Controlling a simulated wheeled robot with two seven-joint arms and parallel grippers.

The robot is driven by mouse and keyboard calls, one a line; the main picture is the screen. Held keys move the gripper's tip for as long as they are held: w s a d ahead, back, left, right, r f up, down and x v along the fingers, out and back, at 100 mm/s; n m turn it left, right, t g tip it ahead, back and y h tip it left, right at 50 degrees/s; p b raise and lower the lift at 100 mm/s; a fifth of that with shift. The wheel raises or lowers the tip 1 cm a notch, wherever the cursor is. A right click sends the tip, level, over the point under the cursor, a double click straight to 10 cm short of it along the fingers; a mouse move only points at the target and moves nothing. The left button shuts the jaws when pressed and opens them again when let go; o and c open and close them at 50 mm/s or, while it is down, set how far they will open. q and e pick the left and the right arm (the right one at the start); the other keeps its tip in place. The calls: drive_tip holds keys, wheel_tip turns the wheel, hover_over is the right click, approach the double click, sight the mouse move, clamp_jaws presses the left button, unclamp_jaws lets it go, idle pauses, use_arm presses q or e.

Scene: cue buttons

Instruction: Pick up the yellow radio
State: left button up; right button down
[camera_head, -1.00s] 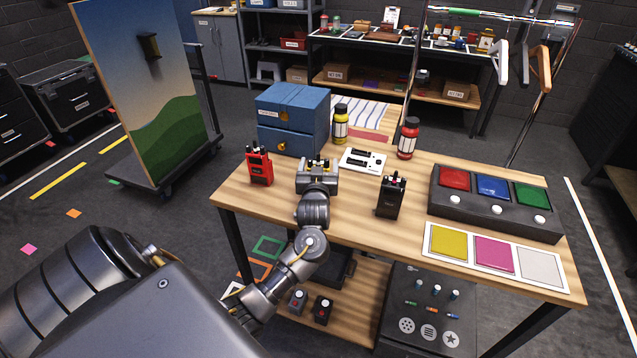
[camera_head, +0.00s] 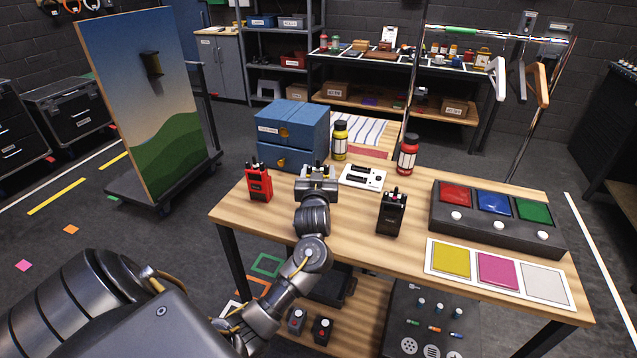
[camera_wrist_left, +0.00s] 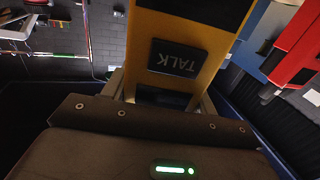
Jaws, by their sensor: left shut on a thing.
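The yellow radio (camera_wrist_left: 185,65) fills the upper middle of the left wrist view, its dark TALK button facing the camera. My left gripper (camera_head: 317,172) is shut on it, with a finger on each side of its body. In the head view the gripper hides most of the radio; small dark tips show above the gripper. The gripper is over the back left part of the wooden table (camera_head: 400,262). A red radio (camera_head: 259,182) stands upright to its left and a black radio (camera_head: 391,214) stands to its right. My right gripper is out of view.
A blue drawer box (camera_head: 285,130) stands behind the gripper. A white panel (camera_head: 363,177), a yellow bottle (camera_head: 340,141) and a red bottle (camera_head: 407,155) stand nearby. A button console (camera_head: 497,232) and a colour card (camera_head: 478,288) fill the table's right side.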

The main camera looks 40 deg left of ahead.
use_arm(q)
drive_tip(key=s+d+r+p, duration=0.1)
drive_tip(key=s+d+r, duration=0.3)
drive_tip(key=s+r, duration=0.5)
drive_tip(key=s, duration=0.4)
drive_tip(key=shift+s+r, duration=0.2)
drive_tip(key=shift+r, duration=0.15)
